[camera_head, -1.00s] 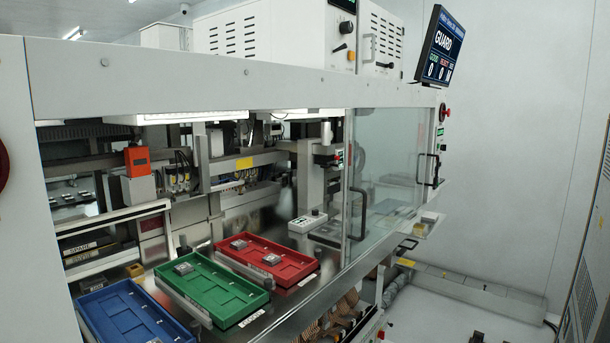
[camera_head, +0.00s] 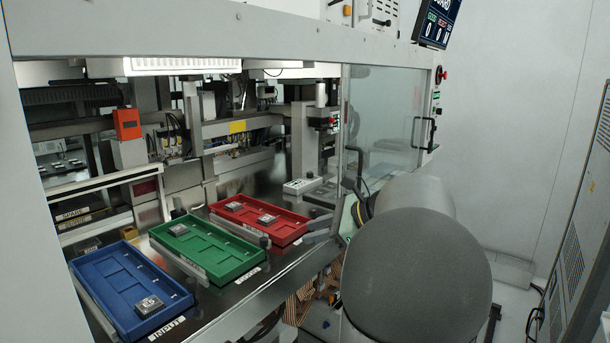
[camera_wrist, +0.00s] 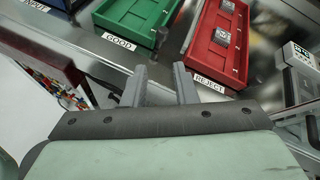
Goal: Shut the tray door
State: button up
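The glass door (camera_head: 392,120) covers the right part of the machine's front, with the front over the trays open to its left. A dark upright handle (camera_head: 347,165) is by its left edge, partly behind my arm. My gripper (camera_wrist: 160,85) is open and empty in the wrist view, its two grey fingers apart. They point toward the front ends of the green tray (camera_wrist: 122,28) and red tray (camera_wrist: 207,62).
The blue tray (camera_head: 88,262), green tray (camera_head: 195,232) and red tray (camera_head: 230,208) sit on the metal deck, holding small chips. A pale keypad box (camera_head: 302,186) stands behind the fingers. A second handle (camera_head: 422,132) is on the machine's right end.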

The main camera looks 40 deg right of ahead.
jog(key=s+d+r+m+t+h, duration=0.1)
jog(key=s+d+r+m+t, duration=0.15)
jog(key=d, duration=0.45)
jog(key=s+d+r+m+t+h, duration=0.2)
jog(key=s+d+m, duration=0.1)
jog(key=d, duration=0.4)
jog(key=m+t+h+b, duration=0.1)
jog(key=m+t+h, duration=0.1)
jog(key=m, duration=0.2)
send_near(360, 169)
jog(key=shift+n, duration=0.25)
jog(key=w+p, duration=0.2)
jog(key=w, duration=0.3)
jog(key=w+p, duration=0.2)
jog(key=w, duration=0.3)
jog(key=shift+w+d+f, duration=0.15)
jog(key=shift+w+f, duration=0.05)
grip_shut()
